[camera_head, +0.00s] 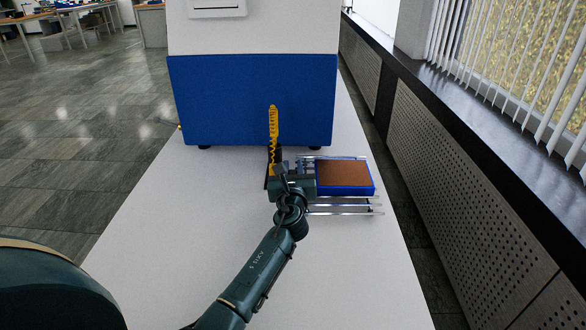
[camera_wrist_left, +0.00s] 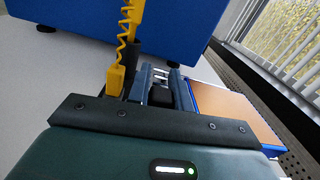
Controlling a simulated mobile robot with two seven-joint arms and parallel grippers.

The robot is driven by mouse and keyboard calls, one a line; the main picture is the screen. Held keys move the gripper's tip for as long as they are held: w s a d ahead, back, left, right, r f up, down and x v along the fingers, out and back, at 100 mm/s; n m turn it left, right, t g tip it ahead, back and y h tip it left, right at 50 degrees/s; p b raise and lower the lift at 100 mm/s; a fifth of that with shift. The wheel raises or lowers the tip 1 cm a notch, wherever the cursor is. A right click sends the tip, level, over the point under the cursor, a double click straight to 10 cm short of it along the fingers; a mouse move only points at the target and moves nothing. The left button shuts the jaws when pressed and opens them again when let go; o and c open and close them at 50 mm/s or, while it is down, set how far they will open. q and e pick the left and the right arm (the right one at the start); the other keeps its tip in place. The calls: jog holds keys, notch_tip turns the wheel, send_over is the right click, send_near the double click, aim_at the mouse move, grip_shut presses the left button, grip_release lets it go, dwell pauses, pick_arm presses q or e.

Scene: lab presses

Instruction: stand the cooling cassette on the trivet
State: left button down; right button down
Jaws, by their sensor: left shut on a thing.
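The cooling cassette (camera_head: 344,175) is a flat blue block with a brown top. It lies level over the trivet (camera_head: 345,212), a low rack of bright metal rails showing at its front and back edges. I cannot tell whether it rests on the rails or hangs just above them. My left gripper (camera_head: 305,182) is shut on the cassette at its left end; the grip itself is partly hidden. In the left wrist view the cassette (camera_wrist_left: 237,112) extends right of the fingers (camera_wrist_left: 166,92). My right gripper is not in view.
A blue and white machine (camera_head: 252,100) stands behind on the white table (camera_head: 180,255). A yellow coiled cord and handle (camera_head: 273,130) are close to the left gripper. The table is clear at the front. A perforated radiator cover (camera_head: 460,190) runs along the right.

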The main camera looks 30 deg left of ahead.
pick_arm(q)
jog(key=c, duration=1.2)
grip_release()
